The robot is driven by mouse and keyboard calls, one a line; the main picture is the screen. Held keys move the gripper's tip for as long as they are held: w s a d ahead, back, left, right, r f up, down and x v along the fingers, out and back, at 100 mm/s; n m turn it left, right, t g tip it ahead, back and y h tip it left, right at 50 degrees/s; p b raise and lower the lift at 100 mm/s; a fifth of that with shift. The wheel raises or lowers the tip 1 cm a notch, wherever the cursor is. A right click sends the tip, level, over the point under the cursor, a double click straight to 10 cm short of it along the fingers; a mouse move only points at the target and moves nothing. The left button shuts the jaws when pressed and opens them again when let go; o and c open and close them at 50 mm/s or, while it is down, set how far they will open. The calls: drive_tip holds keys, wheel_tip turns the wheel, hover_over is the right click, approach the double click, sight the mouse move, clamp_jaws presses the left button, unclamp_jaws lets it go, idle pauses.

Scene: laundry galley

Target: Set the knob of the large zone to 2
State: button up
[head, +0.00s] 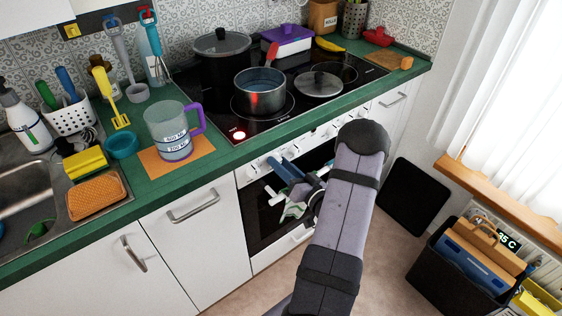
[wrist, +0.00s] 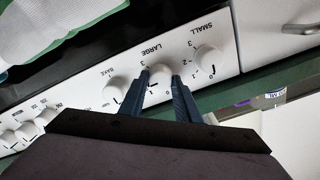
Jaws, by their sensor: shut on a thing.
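The large-zone knob (wrist: 160,75) is a white round knob under the printed word LARGE on the white control panel. My gripper (wrist: 161,77) is shut on it, with one dark blue finger on each side. The fingers and the knob's own body cover part of its dial, so I cannot read its setting. In the head view my gripper (head: 282,168) is at the oven's front panel, and the knob it holds is hidden there. The black cooktop (head: 205,92) lies above the panel.
The SMALL knob (wrist: 209,61) and the BAKE knob (wrist: 116,89) sit close on either side. A towel (head: 297,203) hangs at the oven door below my gripper.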

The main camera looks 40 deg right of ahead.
drive_tip(key=shift+m+p, duration=0.4)
drive_tip(key=shift+m, duration=0.8)
drive_tip(key=o, duration=1)
drive_tip(key=shift+o, duration=0.2)
drive_tip(key=s+b, duration=0.1)
drive_tip(key=s, duration=0.6)
drive_tip(key=shift+s, duration=0.15)
